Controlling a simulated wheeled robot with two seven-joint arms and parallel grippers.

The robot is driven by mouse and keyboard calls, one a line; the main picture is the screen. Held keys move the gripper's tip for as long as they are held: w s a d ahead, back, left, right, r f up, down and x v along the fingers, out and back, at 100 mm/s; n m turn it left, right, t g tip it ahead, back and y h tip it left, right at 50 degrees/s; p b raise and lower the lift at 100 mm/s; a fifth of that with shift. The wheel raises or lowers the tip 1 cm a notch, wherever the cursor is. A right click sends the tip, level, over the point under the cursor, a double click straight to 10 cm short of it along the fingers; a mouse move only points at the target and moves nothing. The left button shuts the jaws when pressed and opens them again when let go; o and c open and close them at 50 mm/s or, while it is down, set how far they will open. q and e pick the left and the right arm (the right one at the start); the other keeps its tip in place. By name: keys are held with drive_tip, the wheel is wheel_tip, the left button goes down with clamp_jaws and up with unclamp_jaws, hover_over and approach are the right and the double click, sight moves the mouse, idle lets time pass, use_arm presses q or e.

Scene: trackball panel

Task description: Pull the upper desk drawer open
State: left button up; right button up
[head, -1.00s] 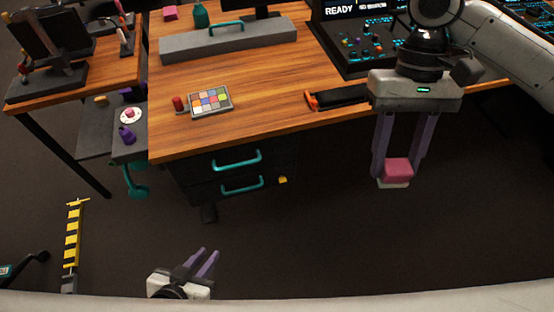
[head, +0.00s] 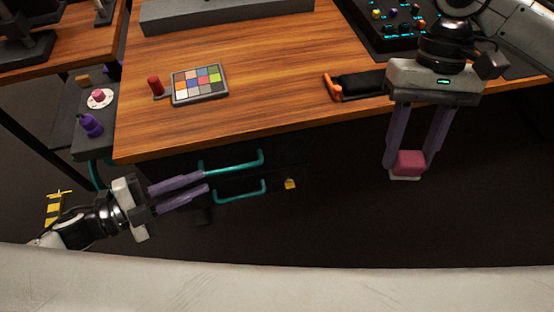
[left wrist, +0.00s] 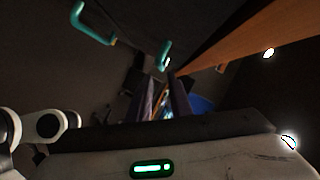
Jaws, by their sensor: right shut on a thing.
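The desk's dark upper drawer has a teal bar handle (head: 235,164), and the lower drawer has a similar handle (head: 240,190). Both drawers look closed in the head view. My left gripper (head: 206,181) comes in from the left with its two purple fingers apart and empty. Its tips are close to the left end of the upper handle; I cannot tell whether they touch. In the left wrist view a teal handle (left wrist: 164,55) shows just beyond the fingertips (left wrist: 165,78). My right gripper (head: 409,158) is shut on a pink block (head: 409,162) with a pale underside, right of the drawers.
The wooden desktop (head: 255,115) overhangs the drawers. On it are a colour chart (head: 199,85), a red cylinder (head: 156,86) and an orange-handled dark item (head: 357,86). A yellow tag (head: 290,184) is beside the lower handle. A side shelf with a purple bottle (head: 91,125) stands left.

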sight(226, 171)
use_arm(q)
drive_tip(key=x, duration=1)
drive_tip(key=shift+w, duration=0.1)
clamp_jaws()
